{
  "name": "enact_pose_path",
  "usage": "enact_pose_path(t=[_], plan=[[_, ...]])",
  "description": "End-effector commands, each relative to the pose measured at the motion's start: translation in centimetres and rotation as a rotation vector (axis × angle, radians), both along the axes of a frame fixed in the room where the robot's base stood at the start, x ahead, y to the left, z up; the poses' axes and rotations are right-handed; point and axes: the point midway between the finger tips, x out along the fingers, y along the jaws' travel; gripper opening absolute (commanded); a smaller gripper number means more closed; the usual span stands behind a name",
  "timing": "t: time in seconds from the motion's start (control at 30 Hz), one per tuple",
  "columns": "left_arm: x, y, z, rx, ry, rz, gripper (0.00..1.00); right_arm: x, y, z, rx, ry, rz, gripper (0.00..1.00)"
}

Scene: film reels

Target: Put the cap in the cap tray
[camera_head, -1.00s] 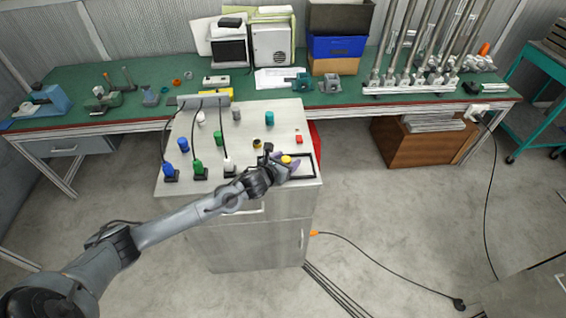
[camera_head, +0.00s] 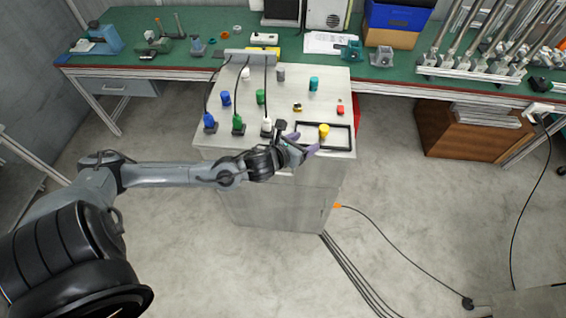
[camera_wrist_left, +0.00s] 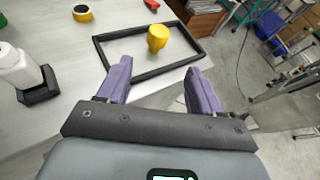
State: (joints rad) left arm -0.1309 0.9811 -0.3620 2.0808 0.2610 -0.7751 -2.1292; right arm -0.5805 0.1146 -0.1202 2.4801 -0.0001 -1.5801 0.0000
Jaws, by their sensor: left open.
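The yellow cap (camera_head: 324,130) stands inside the black rectangular frame of the cap tray (camera_head: 352,138), at the front right of the grey cabinet top. In the left wrist view the cap (camera_wrist_left: 157,38) and the tray's rim (camera_wrist_left: 195,38) show in full, with the cap well inside the rim. My left gripper (camera_head: 306,147) has purple fingers and is at the tray's front left. In the left wrist view my left gripper (camera_wrist_left: 158,82) is open and empty, with the cap beyond its fingertips and apart from them. My right gripper is not in view.
Several bottles and coloured cylinders stand on the cabinet top (camera_head: 330,85), including a white bottle (camera_head: 267,126) left of the tray. A black and yellow ring (camera_head: 297,107) and a red piece (camera_head: 340,110) lie behind it. A green workbench (camera_head: 200,25) runs behind.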

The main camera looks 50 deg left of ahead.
Motion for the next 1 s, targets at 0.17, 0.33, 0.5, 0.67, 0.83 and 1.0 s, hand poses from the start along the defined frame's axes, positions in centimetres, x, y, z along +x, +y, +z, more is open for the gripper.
enact_pose_path(t=[0.17, 0.33, 0.5, 0.67, 0.83, 1.0], plan=[[-3.2, -3.4, -2.9, -0.362, 0.065, 0.184, 0.66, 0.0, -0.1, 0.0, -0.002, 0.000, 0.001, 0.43], [-8.3, -7.7, -6.0, -0.881, 0.153, 0.549, 0.66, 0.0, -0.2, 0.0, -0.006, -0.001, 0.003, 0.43], [-14.0, -11.4, -7.7, -1.357, 0.200, 1.034, 0.66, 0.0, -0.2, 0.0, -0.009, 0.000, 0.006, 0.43], [-18.7, -13.6, -8.1, -1.657, 0.176, 1.488, 0.66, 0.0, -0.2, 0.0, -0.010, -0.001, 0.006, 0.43], [-22.1, -14.7, -8.1, -1.819, 0.103, 1.850, 0.66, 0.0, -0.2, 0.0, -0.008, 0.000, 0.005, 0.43], [-23.7, -15.2, -7.9, -1.877, 0.047, 2.028, 0.66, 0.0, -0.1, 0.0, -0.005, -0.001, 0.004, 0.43]])
